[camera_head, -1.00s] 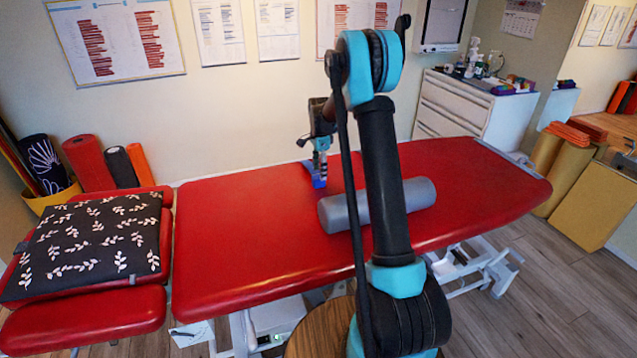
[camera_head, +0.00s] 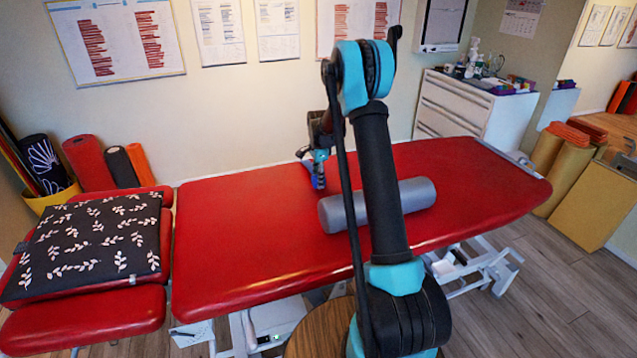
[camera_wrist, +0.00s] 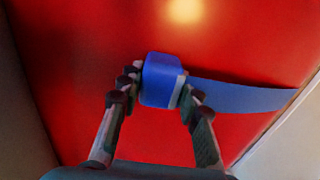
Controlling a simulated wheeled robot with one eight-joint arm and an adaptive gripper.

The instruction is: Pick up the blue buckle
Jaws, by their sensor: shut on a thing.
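The blue buckle (camera_wrist: 160,80) is a rounded blue block between my fingertips in the wrist view. A blue strap (camera_wrist: 240,97) with a pale band at its near end runs from it to the right. My gripper (camera_wrist: 160,90) is shut on the buckle, one finger on each side. In the head view my gripper (camera_head: 319,178) is over the far part of the red treatment table (camera_head: 240,240), with a small bit of blue at its tip. My arm hides part of the table there.
A grey bolster roll (camera_head: 410,194) lies on the table to the right of my gripper. A dark leaf-patterned pillow (camera_head: 90,245) lies at the left end. A white drawer cabinet (camera_head: 460,105) stands at the back right. The table's left middle is clear.

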